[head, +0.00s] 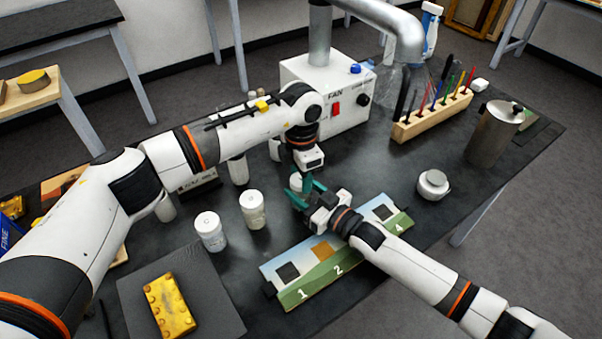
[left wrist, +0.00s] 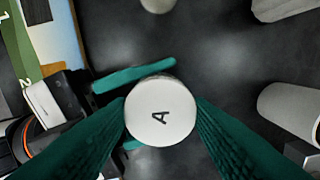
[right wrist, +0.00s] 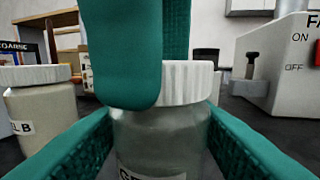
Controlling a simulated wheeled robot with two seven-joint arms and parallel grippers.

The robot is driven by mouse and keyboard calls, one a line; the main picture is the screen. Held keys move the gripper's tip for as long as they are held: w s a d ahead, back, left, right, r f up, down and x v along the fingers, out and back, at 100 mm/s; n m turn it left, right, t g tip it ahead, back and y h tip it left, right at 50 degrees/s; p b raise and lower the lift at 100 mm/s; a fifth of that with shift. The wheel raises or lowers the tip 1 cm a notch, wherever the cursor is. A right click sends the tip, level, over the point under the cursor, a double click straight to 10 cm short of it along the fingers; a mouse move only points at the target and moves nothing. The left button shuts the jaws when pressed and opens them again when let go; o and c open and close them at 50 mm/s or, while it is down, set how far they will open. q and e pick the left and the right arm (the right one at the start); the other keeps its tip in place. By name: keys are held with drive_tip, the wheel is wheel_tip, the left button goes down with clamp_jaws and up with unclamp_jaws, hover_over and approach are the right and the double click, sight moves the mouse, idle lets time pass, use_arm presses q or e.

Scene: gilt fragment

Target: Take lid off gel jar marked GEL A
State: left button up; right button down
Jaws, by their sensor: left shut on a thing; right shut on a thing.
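The GEL A jar (head: 296,183) stands on the dark table in front of the fan box, mostly hidden by my grippers. Its white lid, marked A, faces up in the left wrist view (left wrist: 160,112). My left gripper (head: 308,184) comes down from above and is shut on the ridged lid (right wrist: 190,82). My right gripper (head: 300,196) is shut around the jar's clear body (right wrist: 165,140) from the side, below the lid. The label is partly cut off in the right wrist view. The lid sits on the jar, with no gap that I can see.
Two white-lidded jars (head: 210,231) (head: 252,209) stand to the left. A numbered board (head: 322,262) lies in front, under my right arm. The fan box (head: 325,95) is behind. A brush rack (head: 432,118), metal canister (head: 494,135) and small round container (head: 433,185) are right.

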use_arm(q)
drive_tip(key=n, duration=0.4)
drive_tip(key=shift+n, duration=0.4)
drive_tip(key=n, duration=0.6)
drive_tip(key=shift+n, duration=0.3)
drive_tip(key=shift+r, duration=0.2)
drive_tip(key=shift+r, duration=0.95)
drive_tip(key=shift+r, duration=2)
use_arm(e)
drive_tip(key=c, duration=0.6)
unclamp_jaws()
drive_tip(key=shift+s, duration=0.1)
